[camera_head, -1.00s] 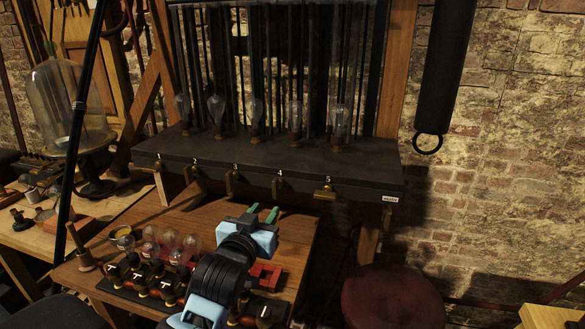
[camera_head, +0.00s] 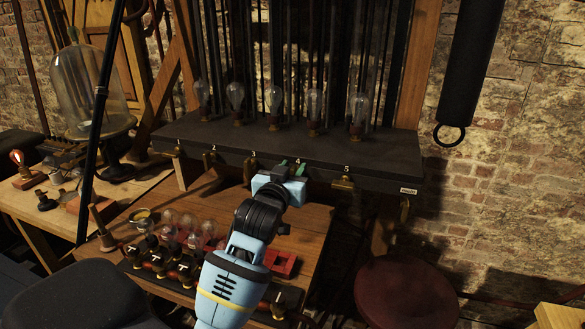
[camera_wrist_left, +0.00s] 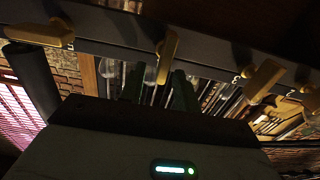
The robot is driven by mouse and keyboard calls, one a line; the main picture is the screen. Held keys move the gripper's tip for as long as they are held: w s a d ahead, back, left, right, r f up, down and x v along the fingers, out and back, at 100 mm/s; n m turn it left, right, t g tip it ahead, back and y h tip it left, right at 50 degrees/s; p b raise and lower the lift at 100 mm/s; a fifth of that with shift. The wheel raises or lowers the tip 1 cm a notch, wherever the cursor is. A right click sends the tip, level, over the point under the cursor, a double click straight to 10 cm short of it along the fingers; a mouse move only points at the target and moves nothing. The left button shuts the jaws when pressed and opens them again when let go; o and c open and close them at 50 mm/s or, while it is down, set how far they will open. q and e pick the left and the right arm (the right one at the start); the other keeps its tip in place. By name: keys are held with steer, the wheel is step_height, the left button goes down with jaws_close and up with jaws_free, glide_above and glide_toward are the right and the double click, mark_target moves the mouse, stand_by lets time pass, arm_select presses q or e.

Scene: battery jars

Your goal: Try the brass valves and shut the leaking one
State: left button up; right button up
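A row of numbered brass valves runs along the front edge of the dark shelf (camera_head: 225,150). Valves 1 (camera_head: 179,150), 2 (camera_head: 208,159) and 3 (camera_head: 249,172) have upright handles. The handle of valve 5 (camera_head: 343,183) lies crosswise. In the left wrist view, the two green fingers (camera_wrist_left: 160,90) point at the row, near one brass handle (camera_wrist_left: 167,55); contact cannot be told. No leak can be made out. My right gripper is out of view.
Glass bulbs (camera_head: 236,98) stand on the shelf above the valves. A wooden table (camera_head: 310,222) below carries small bulbs, dark fittings and a red block (camera_head: 281,262). A red round stool (camera_head: 405,292) is at right. A black cylinder (camera_head: 466,65) hangs upper right.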

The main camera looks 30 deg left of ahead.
mark_target(307, 171)
arm_select(q)
steer(key=shift+w+a, duration=0.1)
steer(key=shift+w, duration=0.4)
jaws_close()
steer(key=shift+m, duration=0.3)
steer(key=shift+w+d+f+m, duration=0.1)
steer(key=shift+d+f+m, duration=0.3)
steer(key=shift+m, duration=2.5)
steer(key=shift+w+d+f+m, duration=0.1)
steer(key=shift+d+f+m, duration=0.3)
steer(key=shift+m, duration=2.5)
steer(key=shift+w+d+f+m, duration=0.1)
steer(key=shift+d+f+m, duration=0.3)
steer(key=shift+m, duration=2.5)
steer(key=shift+f, duration=0.1)
